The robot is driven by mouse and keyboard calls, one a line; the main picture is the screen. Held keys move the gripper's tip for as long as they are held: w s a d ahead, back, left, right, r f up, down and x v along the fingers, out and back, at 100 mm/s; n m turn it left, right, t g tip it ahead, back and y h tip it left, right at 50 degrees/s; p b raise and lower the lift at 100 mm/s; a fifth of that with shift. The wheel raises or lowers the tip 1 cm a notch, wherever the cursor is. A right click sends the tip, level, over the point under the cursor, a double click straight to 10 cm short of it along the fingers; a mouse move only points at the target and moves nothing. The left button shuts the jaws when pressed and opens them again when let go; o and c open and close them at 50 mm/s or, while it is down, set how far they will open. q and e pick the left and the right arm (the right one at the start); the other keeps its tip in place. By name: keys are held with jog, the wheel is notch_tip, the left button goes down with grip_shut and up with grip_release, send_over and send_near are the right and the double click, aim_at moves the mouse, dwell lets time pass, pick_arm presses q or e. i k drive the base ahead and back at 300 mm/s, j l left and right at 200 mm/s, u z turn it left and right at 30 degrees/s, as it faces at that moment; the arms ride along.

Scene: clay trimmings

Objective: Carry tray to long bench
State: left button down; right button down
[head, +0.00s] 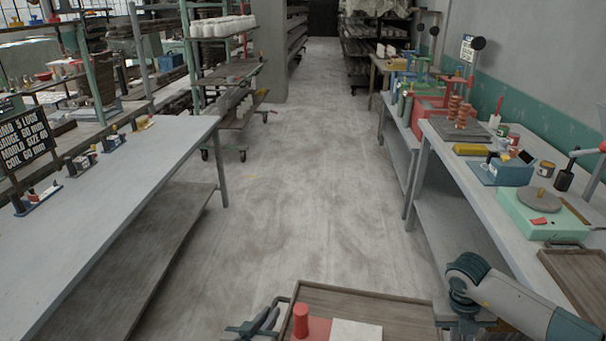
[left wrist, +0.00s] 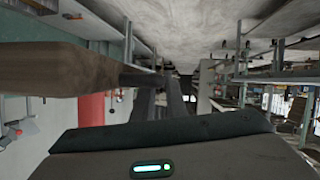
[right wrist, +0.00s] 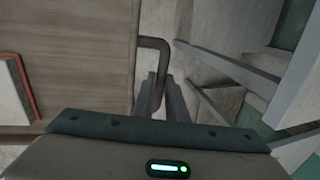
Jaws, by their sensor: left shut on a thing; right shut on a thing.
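A wooden tray (head: 395,308) is at the bottom middle of the head view, over the aisle floor. A red cylinder-shaped piece (head: 300,320) and a white block (head: 356,331) are on it. My left gripper (head: 268,320) is shut on a dark handle at the tray's left side; the tray edge also shows in the left wrist view (left wrist: 65,70). My right gripper (right wrist: 162,90) is shut on the dark handle (right wrist: 160,45) at the tray's other side. In the head view the right jaws are hidden. A long grey bench (head: 130,180) runs along the left.
Small tools and a black sign (head: 25,142) stand on the left bench. Another bench (head: 450,145) along the right wall holds several tools, a green box (head: 535,218) and another wooden tray (head: 580,275). A wheeled rack (head: 235,75) stands ahead left. The aisle floor (head: 300,180) is clear.

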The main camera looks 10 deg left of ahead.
aim_at(28, 269)
jog(key=i, duration=2.25)
jog(key=u, duration=2.55)
